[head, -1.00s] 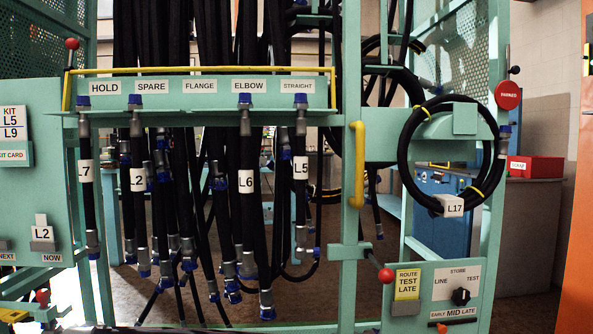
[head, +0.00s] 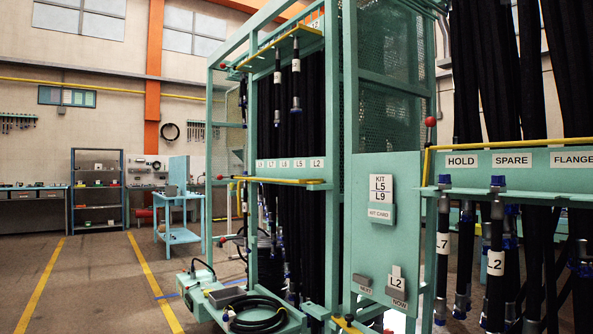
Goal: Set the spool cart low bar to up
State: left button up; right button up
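A low teal cart (head: 290,322) stands at the bottom middle of the head view with a coil of black hose (head: 258,318) on it. It looks like the spool cart, but I see no label that says so. The cart's near end is cut off by the picture's bottom edge. Neither of my grippers is in view.
At right, a panel (head: 383,250) carries KIT and L2 cards, beside a yellow-edged shelf (head: 510,173) with hanging hoses. A teal stand (head: 178,237) is farther back. Open floor (head: 95,285) with yellow lines lies at left.

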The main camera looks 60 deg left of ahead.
aim_at(220, 177)
jog(key=u, duration=2)
